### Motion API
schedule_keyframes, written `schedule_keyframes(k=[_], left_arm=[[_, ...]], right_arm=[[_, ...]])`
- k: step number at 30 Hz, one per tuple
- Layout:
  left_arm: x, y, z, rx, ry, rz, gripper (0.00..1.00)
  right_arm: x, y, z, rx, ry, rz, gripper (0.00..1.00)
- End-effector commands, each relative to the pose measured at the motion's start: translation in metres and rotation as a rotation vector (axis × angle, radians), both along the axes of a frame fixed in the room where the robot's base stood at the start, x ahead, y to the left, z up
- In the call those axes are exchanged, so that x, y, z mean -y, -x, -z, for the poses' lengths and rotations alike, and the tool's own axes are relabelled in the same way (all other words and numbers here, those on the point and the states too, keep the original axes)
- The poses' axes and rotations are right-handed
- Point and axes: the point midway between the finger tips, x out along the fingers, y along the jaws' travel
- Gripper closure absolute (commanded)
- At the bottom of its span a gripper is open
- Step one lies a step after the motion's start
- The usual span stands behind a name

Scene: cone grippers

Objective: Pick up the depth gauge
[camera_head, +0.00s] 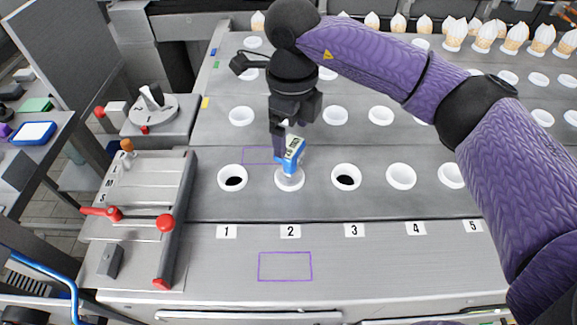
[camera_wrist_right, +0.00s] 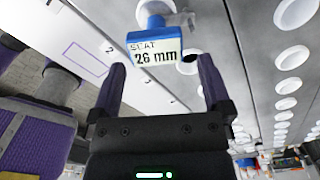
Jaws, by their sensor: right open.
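The depth gauge (camera_head: 291,156) has a blue body with a white label and stands in the white cup of position 2. In the right wrist view the gauge (camera_wrist_right: 155,47) shows its label, "SEAT 26 mm". My right gripper (camera_head: 284,138) is above and beside the gauge, reaching down from the top. In the right wrist view the open fingers (camera_wrist_right: 162,82) are spread to either side of the label, with the gauge around and just beyond the fingertips. Nothing shows between the finger bases. My left gripper is not in view.
White ring holders stand in rows on the steel deck, numbered 1 to 5 in front. Holders 1 (camera_head: 232,179) and 3 (camera_head: 346,177) have dark openings. A tray with red-knobbed levers (camera_head: 130,200) is at left. Filled cones (camera_head: 482,35) line the back right. The front deck is clear.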

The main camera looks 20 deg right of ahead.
Motion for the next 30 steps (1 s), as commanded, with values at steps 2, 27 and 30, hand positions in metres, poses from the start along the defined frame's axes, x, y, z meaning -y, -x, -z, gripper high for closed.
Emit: schedule_keyframes(k=[2,27,30], left_arm=[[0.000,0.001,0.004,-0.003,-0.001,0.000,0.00],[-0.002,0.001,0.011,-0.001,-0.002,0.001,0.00],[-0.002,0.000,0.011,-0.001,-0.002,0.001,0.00]], right_arm=[[0.000,0.001,0.015,-0.002,-0.001,-0.001,0.00],[-0.004,0.002,0.061,0.000,-0.006,-0.002,0.80],[-0.004,0.002,0.061,0.001,-0.006,-0.002,0.93]])
